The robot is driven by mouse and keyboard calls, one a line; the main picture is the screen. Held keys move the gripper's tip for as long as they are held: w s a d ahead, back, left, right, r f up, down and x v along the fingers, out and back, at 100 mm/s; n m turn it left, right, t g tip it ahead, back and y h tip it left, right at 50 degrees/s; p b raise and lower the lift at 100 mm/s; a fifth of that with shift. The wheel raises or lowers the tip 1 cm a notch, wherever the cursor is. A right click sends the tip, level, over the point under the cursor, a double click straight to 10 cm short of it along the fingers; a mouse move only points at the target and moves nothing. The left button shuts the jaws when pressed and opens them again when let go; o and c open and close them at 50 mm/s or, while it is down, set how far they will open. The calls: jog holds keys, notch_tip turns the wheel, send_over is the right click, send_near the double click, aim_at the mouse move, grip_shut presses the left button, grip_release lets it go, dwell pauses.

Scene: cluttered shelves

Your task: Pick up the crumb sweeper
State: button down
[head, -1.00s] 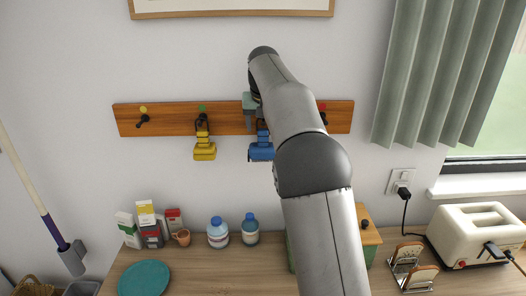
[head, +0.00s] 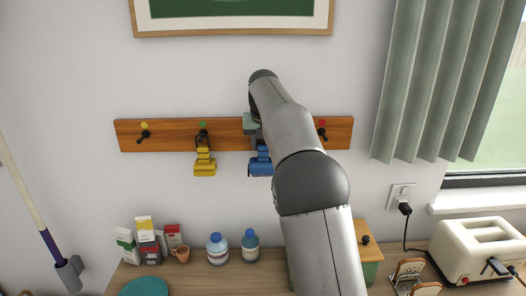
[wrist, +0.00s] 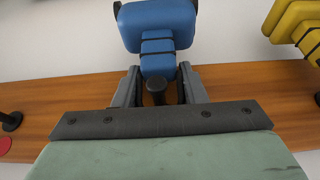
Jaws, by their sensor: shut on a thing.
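A blue hand-held sweeper (head: 260,164) with a wide head hangs head-down at the wooden peg rail, partly behind my arm. It also shows at the top of the wrist view (wrist: 158,22). My gripper (wrist: 158,78) is shut on its narrower banded handle, one finger on each side. A dark peg (wrist: 156,88) shows between the fingers, just below the handle. The sweeper is still close against the rail; I cannot tell whether its loop is on the peg. A similar yellow sweeper (head: 204,165) hangs from the peg to the left, under a green dot.
The wooden peg rail (head: 165,134) has other dark pegs, including a bare one (head: 143,136) at the left. Below, the counter holds cartons (head: 145,235), a mug (head: 180,254), two bottles (head: 218,248) and a toaster (head: 478,250). The wall around the rail is clear.

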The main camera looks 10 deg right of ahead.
jog(key=shift+s+r, duration=0.1)
jog(key=shift+r, duration=0.5)
jog(key=s+a+b, duration=0.3)
jog(key=s+b, duration=0.4)
jog(key=s, duration=1)
jog(key=shift+s+b, duration=0.35)
jog(key=shift+b, duration=0.05)
